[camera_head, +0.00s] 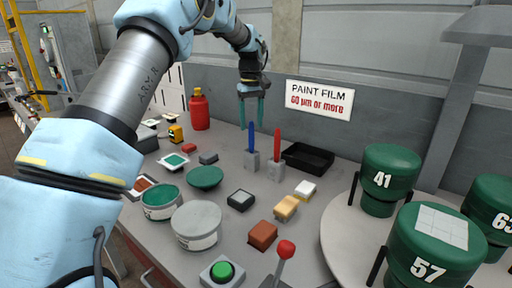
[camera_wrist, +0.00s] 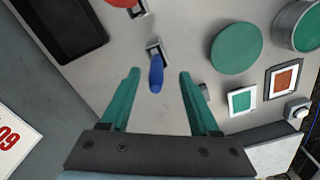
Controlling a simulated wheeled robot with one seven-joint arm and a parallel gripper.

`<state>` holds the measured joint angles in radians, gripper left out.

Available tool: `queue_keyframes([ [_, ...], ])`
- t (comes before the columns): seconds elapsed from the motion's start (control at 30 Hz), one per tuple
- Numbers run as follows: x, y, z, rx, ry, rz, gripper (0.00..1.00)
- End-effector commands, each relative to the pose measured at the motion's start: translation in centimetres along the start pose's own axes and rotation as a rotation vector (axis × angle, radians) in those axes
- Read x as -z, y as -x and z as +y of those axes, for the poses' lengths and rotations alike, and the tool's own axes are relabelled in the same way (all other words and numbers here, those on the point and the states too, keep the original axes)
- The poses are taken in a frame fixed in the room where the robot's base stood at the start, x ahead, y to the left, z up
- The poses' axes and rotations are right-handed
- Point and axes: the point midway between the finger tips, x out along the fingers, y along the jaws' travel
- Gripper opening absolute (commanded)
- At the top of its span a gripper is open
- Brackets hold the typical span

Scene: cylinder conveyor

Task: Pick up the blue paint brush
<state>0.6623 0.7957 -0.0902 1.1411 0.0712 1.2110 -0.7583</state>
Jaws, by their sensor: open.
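The blue paint brush (camera_head: 251,138) stands upright in a small grey holder (camera_head: 251,162) on the table, left of the red brush. In the wrist view its blue handle (camera_wrist: 156,73) points up toward the camera, between and beyond the fingertips. My gripper (camera_head: 251,122) is above the blue brush in the head view, pointing down. Its two green fingers are apart with nothing between them, and they also show in the wrist view (camera_wrist: 159,72). The bristle end of the blue brush is hidden in the holder.
A red brush (camera_head: 277,145) stands in its own holder close to the right. A black tray (camera_head: 308,158) lies behind it. Paint tins (camera_head: 197,226), blocks (camera_head: 262,235) and a red bottle (camera_head: 199,110) surround the area. Green drums (camera_head: 390,180) stand at the right. The wall is close behind.

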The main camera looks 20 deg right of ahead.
Motion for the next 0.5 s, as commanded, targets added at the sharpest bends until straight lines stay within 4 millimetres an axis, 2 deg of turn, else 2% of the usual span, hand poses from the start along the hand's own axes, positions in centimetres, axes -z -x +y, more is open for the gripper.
queue_keyframes([
  [0.1,0.0,-1.5,0.0,0.002,0.0,-0.002,0.62],
  [0.33,0.4,-3.0,0.1,0.001,0.0,-0.001,0.62],
  [0.5,1.1,-5.3,0.7,0.001,-0.001,-0.003,0.62],
])
